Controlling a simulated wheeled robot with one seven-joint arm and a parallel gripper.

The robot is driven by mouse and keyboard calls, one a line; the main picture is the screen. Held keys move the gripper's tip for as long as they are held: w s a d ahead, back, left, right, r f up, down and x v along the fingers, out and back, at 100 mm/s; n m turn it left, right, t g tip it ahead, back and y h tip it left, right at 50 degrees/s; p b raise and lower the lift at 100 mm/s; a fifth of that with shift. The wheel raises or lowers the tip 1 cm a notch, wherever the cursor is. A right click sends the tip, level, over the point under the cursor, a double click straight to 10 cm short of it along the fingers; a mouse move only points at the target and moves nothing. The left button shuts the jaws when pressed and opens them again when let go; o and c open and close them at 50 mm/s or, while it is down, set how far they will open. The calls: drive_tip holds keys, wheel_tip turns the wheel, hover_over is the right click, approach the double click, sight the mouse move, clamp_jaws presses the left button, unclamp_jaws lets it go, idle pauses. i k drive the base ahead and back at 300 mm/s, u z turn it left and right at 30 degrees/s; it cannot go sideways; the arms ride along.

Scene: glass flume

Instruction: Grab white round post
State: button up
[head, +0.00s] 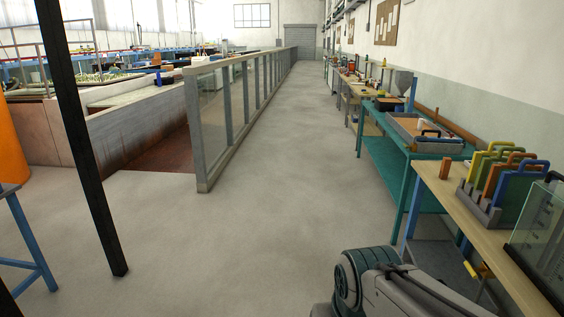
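I cannot make out a white round post for certain. A small pale upright piece (421,125) stands in the grey tray (399,127) on the teal bench, at the right. It is too small to tell whether it is round. My arm's grey and teal links show at the bottom, right of the middle. My gripper is not in view, so I cannot see what it holds.
A wooden-topped bench (462,213) at the right holds a brown block (445,168), a rack of coloured handled panels (510,188) and a glass tank (542,240). The teal bench (391,160) stands behind it. A glass-panelled railing (208,130) borders the clear aisle floor (275,190). A black post (85,150) stands left.

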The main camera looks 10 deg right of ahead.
sight(420, 126)
drive_tip(key=z, duration=0.35)
drive_tip(key=i, duration=1.55)
drive_tip(key=z, duration=0.8)
drive_tip(key=i, duration=0.95)
drive_tip(key=z, duration=0.25)
